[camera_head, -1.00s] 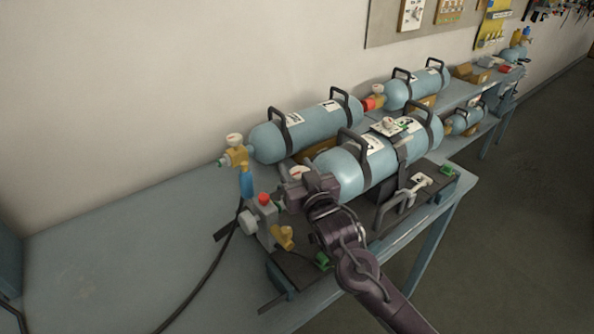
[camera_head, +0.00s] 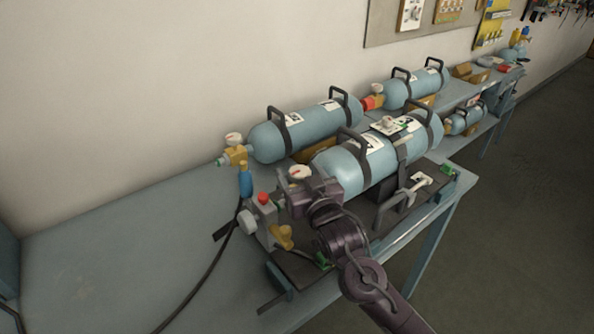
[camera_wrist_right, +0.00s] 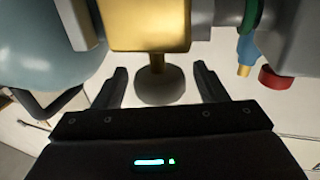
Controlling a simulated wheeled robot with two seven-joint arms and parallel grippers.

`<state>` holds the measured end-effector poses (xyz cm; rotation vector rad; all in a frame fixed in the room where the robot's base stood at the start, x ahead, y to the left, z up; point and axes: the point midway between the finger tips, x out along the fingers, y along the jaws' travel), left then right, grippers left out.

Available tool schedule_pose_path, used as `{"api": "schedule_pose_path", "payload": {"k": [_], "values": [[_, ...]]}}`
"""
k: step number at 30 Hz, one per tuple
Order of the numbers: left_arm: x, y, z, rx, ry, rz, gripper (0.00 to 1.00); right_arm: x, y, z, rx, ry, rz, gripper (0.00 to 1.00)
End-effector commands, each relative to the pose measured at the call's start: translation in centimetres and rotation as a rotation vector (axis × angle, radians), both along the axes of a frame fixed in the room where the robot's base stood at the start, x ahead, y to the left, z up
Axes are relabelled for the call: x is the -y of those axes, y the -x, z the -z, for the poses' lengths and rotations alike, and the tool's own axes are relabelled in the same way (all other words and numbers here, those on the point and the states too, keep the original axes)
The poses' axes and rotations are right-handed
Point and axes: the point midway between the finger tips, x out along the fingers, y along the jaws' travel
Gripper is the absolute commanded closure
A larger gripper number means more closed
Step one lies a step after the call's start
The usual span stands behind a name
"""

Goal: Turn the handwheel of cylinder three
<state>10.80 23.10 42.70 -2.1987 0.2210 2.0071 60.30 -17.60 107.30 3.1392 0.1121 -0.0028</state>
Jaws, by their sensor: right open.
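A blue cylinder (camera_head: 343,168) lies on a dark stand at the front of the bench; I cannot read its number. A white gauge (camera_head: 299,171) sits at its left end, above my right gripper (camera_head: 292,203). In the right wrist view, a brass valve block (camera_wrist_right: 150,25) has a short stem down to a round grey handwheel (camera_wrist_right: 160,88). My right gripper also shows there (camera_wrist_right: 162,84), open, with one finger on each side of the handwheel and gaps on both sides. In the head view my gripper hides the handwheel. My left gripper is out of view.
A grey fitting with a red knob (camera_head: 263,198) and a brass piece (camera_head: 284,236) stand just left of my gripper. A second cylinder (camera_head: 308,128) lies behind, with a brass valve (camera_head: 235,155) and blue hose end (camera_head: 246,181). The bench (camera_head: 130,245) is clear at left.

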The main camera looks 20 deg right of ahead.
Motion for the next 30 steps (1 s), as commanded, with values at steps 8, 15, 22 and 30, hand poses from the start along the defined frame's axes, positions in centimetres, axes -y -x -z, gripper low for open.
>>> {"api": "schedule_pose_path", "payload": {"k": [8,15,22,30], "values": [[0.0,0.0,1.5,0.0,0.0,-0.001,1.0,0.4,4.6,0.3,-0.001,0.0,0.0,0.34],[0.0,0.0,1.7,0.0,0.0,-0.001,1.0,0.5,5.9,0.0,0.001,-0.001,0.001,0.34],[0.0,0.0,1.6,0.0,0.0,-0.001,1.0,0.5,5.9,0.0,0.001,0.0,0.001,0.34],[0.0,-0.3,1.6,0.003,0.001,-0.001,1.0,0.4,5.8,0.0,0.001,-0.001,0.001,0.34]]}}
